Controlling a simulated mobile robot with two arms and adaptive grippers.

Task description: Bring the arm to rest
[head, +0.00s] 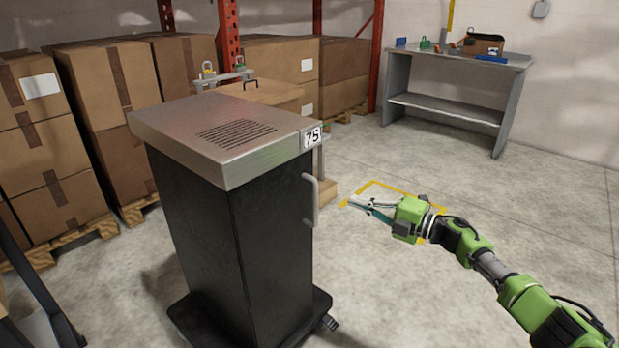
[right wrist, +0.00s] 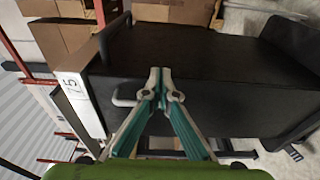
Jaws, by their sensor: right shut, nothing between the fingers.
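My right gripper (head: 357,203) is shut and empty, held in the air to the right of the dark dispenser cabinet (head: 240,230). A clear gap shows between its fingertips and the cabinet's grey handle (head: 312,200) in the head view. My green right arm reaches in from the lower right corner. In the right wrist view the two fingers of the gripper (right wrist: 160,72) meet at their tips, with the dark cabinet (right wrist: 210,105) beyond them. My left gripper is in neither view.
The cabinet has a metal top (head: 215,130) with a "75" label and a wheeled base. Stacked cardboard boxes (head: 110,80) stand behind and left. A grey workbench (head: 450,100) with tools stands at the back right. Open floor lies between, with a yellow marking (head: 385,184).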

